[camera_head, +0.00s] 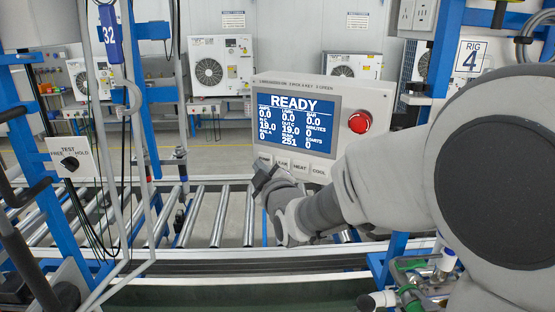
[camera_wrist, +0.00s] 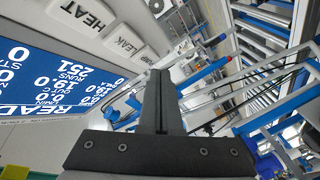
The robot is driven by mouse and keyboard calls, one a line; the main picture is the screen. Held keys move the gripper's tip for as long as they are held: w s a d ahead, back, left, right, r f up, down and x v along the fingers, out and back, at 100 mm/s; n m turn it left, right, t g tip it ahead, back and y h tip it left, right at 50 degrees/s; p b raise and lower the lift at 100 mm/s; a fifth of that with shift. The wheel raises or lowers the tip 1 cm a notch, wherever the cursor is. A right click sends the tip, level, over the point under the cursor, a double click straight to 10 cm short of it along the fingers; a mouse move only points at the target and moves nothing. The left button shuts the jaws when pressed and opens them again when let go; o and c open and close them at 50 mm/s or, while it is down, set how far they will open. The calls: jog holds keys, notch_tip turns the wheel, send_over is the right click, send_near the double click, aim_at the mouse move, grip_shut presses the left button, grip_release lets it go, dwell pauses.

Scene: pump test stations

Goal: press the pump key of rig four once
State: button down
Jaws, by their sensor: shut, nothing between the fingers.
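The control panel (camera_head: 345,88) stands in the middle of the head view, with a screen (camera_head: 297,118) that reads READY and shows zeros, 19.0 and 251. A row of pale keys runs below the screen: LEAK (camera_head: 282,163), HEAT (camera_head: 299,166), COOL (camera_head: 319,170) and a leftmost key (camera_head: 264,158), whose label I cannot read. My gripper (camera_head: 264,177) is shut and empty, just below the left end of the row. In the wrist view my gripper (camera_wrist: 160,80) points near the key beyond LEAK (camera_wrist: 125,42), partly hiding it. I cannot tell whether it touches. HEAT (camera_wrist: 87,17) also shows.
A red stop button (camera_head: 360,122) sits right of the screen. A RIG 4 sign (camera_head: 470,57) hangs on the blue frame at right. A roller conveyor (camera_head: 215,215) runs below the panel. A TEST switch box (camera_head: 71,158) and hanging cables are at left.

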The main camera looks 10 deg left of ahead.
jog(key=shift+w, duration=0.1)
jog(key=shift+w+d+b, duration=0.1)
jog(key=shift+w+b, duration=0.2)
jog(key=shift+b, duration=0.25)
jog(key=shift+w+d+b, duration=0.2)
jog(key=shift+w+b, duration=0.2)
jog(key=shift+w, duration=0.15)
dwell(0.8)
jog(key=shift+s, duration=0.1)
jog(key=shift+s+a+b, duration=0.25)
jog(key=shift+s+b, duration=0.4)
jog(key=shift+s, duration=0.2)
jog(key=s, duration=0.1)
jog(key=s+a+b, duration=0.1)
jog(key=s, duration=0.2)
jog(key=shift+s+a+b, duration=0.25)
jog(key=shift+s+b, duration=0.1)
jog(key=shift+s, duration=0.05)
